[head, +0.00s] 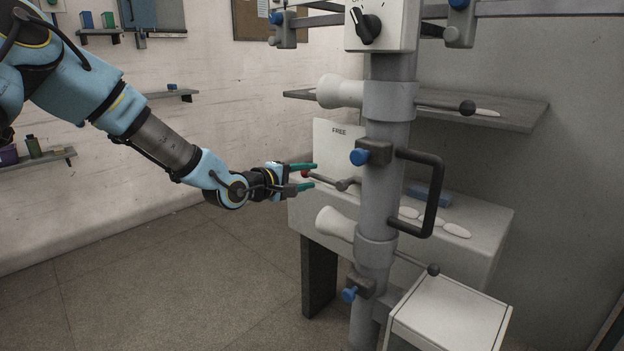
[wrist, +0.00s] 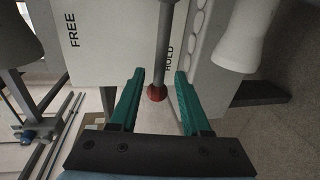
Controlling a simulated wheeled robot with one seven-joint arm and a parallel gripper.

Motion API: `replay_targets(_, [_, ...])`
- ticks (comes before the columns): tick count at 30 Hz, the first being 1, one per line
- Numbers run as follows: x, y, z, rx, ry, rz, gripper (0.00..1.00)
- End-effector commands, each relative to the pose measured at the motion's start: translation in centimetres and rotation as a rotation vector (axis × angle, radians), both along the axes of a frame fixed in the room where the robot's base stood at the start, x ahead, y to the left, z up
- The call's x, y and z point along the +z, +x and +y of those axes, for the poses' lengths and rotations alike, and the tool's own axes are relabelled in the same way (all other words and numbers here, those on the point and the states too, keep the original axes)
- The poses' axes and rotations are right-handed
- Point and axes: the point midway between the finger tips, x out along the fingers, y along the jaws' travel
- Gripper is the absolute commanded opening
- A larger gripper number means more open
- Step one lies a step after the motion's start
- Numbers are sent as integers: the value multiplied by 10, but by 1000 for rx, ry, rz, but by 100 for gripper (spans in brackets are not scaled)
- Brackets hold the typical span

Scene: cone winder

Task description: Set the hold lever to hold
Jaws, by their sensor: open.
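The hold lever is a grey rod with a red ball knob (head: 305,174). In the head view it lies nearly level, running left from a dark hub behind the column. The knob also shows in the wrist view (wrist: 157,92), with the rod (wrist: 164,40) passing just left of the word HOLD (wrist: 169,58) and away from FREE (wrist: 73,30). I cannot tell its exact setting from this angle. My gripper (head: 314,175) is open. Its teal fingers (wrist: 160,72) lie either side of the knob and rod, with visible gaps in the wrist view.
A grey upright column (head: 379,200) with a black loop handle (head: 434,195), blue-knobbed clamps and pale cones stands just right of my gripper. The pale machine body (head: 478,220) is behind it. A white box (head: 450,312) is at lower right. The floor at left is clear.

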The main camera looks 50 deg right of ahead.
Motion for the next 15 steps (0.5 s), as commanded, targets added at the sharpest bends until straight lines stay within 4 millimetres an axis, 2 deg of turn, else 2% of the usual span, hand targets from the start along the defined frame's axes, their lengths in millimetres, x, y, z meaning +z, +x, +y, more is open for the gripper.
replay_targets(3, [1, 3, 26, 3, 1, -3, 47])
replay_targets(9, [9, 4, 63, 3, 1, -2, 47])
replay_targets(15, [15, 4, 82, 1, 1, 0, 47])
